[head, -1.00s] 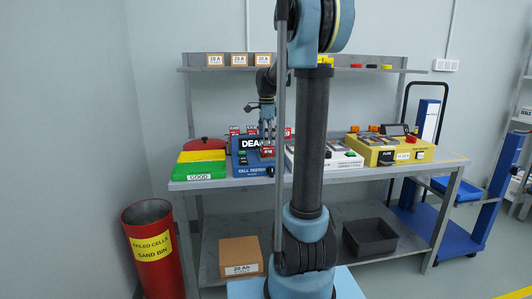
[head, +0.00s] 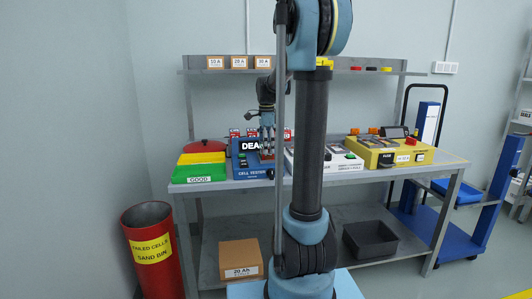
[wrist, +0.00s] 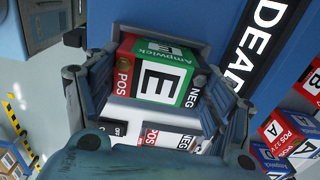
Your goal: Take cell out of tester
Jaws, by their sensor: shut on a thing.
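The cell (wrist: 166,68) is a small block with red, green and white faces, marked "E", "Ampwick", POS and NEG. My gripper (wrist: 158,88) is shut on it, with blue-grey fingers on both sides in the wrist view. The blue cell tester (head: 246,171) stands on the bench, and its display reads DEAD (wrist: 256,42). In the head view my gripper (head: 267,152) is low at the tester's front and hides most of the cell. I cannot tell whether the cell still touches the tester's seat.
Green GOOD tray (head: 200,180) stands left of the tester; the white charger (head: 340,163) and yellow unit (head: 385,157) stand right. Other cells (wrist: 273,130) lie close by in the wrist view. A red sand bin (head: 150,250) stands on the floor at left.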

